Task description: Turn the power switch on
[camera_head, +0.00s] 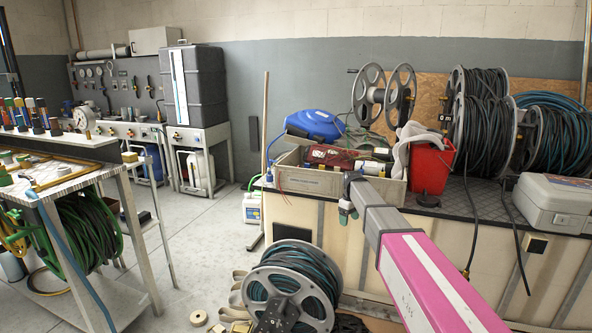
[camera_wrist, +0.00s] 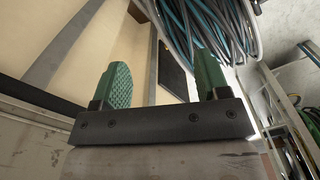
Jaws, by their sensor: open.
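I cannot make out a power switch for certain in either view. My gripper (camera_head: 347,211) hangs in front of the long workbench (camera_head: 395,238), below the wooden crate. In the wrist view its two green fingers (camera_wrist: 162,82) stand wide apart with nothing between them. A dark rectangular panel (camera_wrist: 173,70) on a pale surface shows beyond the fingers.
The wooden crate (camera_head: 293,182), a red bucket (camera_head: 431,165) and a grey case (camera_head: 557,203) stand on the workbench.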

